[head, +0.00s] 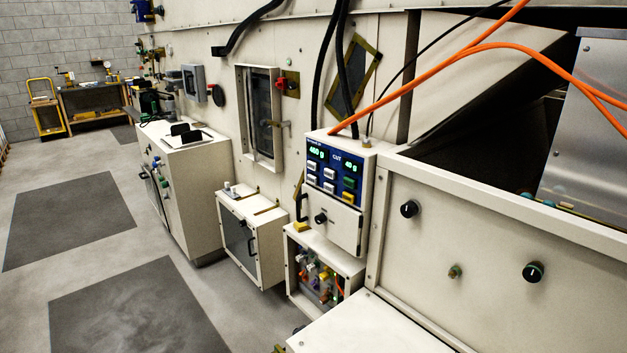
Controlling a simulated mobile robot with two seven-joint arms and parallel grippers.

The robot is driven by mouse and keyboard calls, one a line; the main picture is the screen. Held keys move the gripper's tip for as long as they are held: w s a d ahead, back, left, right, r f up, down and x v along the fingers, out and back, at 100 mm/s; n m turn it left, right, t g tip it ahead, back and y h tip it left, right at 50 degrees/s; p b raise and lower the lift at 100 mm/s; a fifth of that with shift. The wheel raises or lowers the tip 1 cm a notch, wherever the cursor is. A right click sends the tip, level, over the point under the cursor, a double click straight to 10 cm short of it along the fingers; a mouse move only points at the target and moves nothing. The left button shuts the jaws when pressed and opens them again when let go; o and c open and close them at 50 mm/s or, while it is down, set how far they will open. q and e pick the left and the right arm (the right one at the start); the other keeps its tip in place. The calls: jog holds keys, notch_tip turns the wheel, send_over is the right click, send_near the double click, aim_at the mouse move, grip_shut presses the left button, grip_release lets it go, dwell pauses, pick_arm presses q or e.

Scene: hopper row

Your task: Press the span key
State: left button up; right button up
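In the head view a cream control box has a blue key panel (321,184) on its upper front. Two green readouts sit along the panel's top, with "CUT" between them. The left readout (316,153) seems to show 460 g and the right readout (351,168) 40 g. Below them are several pale keys and a green key (350,181). The key labels are too small to read, so I cannot tell which is the span key. Neither of my grippers is in view.
Orange cables (440,62) run above the control box to the right. Below it an open box (322,276) holds coloured parts. A wide cream panel with black knobs (533,272) stands at right. Cabinets (185,185) stand left. The grey floor at left is clear.

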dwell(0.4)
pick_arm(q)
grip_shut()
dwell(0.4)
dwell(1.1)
